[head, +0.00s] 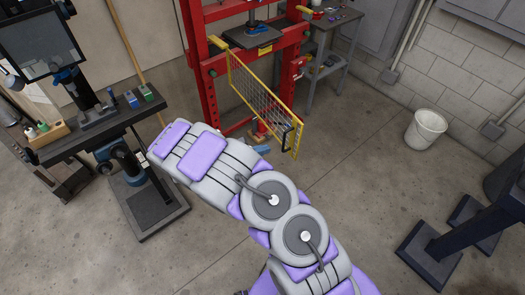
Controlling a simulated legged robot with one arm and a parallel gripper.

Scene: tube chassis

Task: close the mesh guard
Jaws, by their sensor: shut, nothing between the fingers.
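The mesh guard (262,92) is a yellow-framed panel of wire mesh on the red press frame (197,70). It stands swung out from the press, angled toward the lower right, so it is open. Its free end has a yellow upright post (297,140) and a dark handle (286,136). My arm reaches from the bottom toward the upper left, in front of and left of the guard. The arm does not visibly touch the guard. My gripper cannot be made out in this view.
A dark workbench (75,143) with a monitor stands at left, and a broom handle leans behind it. A grey side table (318,55) stands right of the press. A white bucket (426,130) is by the block wall. Open concrete floor lies right of the guard.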

